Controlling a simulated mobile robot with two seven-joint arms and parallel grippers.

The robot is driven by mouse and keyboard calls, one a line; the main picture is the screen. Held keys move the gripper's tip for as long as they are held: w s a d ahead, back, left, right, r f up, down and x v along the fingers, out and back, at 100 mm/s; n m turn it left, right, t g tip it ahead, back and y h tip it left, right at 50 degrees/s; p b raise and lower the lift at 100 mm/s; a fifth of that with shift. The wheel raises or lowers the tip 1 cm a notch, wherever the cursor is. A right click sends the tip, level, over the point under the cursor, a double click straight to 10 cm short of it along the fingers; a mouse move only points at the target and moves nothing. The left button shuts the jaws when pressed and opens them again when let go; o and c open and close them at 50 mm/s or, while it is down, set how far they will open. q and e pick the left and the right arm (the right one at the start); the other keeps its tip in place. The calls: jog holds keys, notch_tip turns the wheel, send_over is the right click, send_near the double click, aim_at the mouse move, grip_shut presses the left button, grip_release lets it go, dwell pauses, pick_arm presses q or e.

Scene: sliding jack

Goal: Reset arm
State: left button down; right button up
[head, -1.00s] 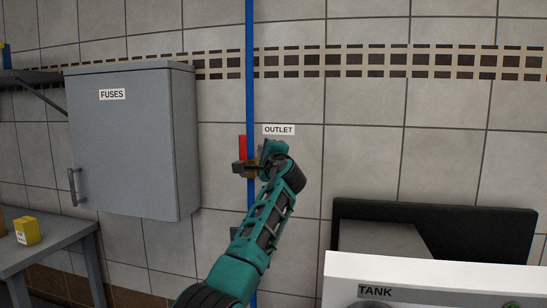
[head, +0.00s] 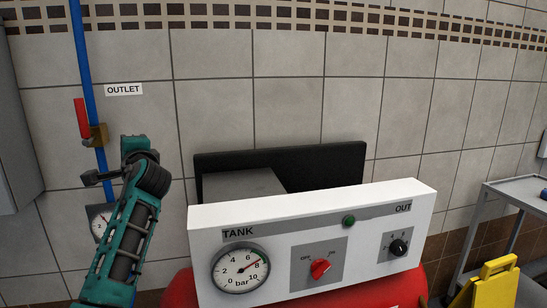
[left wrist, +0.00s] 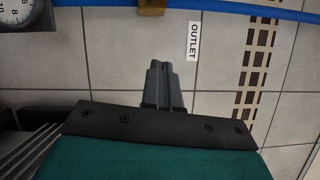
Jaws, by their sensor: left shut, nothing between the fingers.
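My left arm rises from the bottom left of the head view. Its left gripper (head: 92,178) is shut and empty, just below the brass valve (head: 97,136) on the blue outlet pipe (head: 80,50). The valve's red lever (head: 82,118) stands upright along the pipe. In the left wrist view the closed fingers (left wrist: 165,68) point towards the pipe (left wrist: 100,6) and the valve body (left wrist: 151,5), apart from both. The OUTLET label (head: 124,90) is on the wall beside the valve. My right gripper is not in view.
A white panel (head: 400,200) with a tank gauge (head: 240,270), a red knob (head: 320,268) and a black knob (head: 398,247) stands in front over a red tank (head: 180,292). A pipe gauge (head: 100,222) is partly hidden by my arm. A grey cart (head: 510,200) and yellow object (head: 492,280) are at right.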

pick_arm(q)
jog(key=s+d+f+n+h, duration=0.1)
jog(key=s+d+f+h, duration=0.25)
jog(key=f, duration=0.75)
jog(key=s+d+f+h, duration=0.3)
jog(key=s+f, duration=0.2)
jog(key=f, duration=0.5)
jog(key=s+d+f+n+h, duration=0.1)
jog(key=s+d+f+h, duration=0.3)
jog(key=f, duration=0.7)
jog(key=s+d+f+n+g+h, duration=0.1)
jog(key=s+d+f+n, duration=0.1)
jog(key=s, duration=0.5)
jog(key=s+d+f+n+g+h, duration=0.1)
jog(key=s+d+f+n, duration=0.1)
jog(key=s+f, duration=0.3)
jog(key=s+d+f+n+g+h, duration=0.1)
jog(key=s+d+f+n+h, duration=0.1)
jog(key=s, duration=0.9)
jog(key=shift+s+d+f+n, duration=0.25)
jog(key=shift+d+f+n, duration=0.15)
jog(key=shift+d+f, duration=0.6)
jog(key=shift+r, duration=0.1)
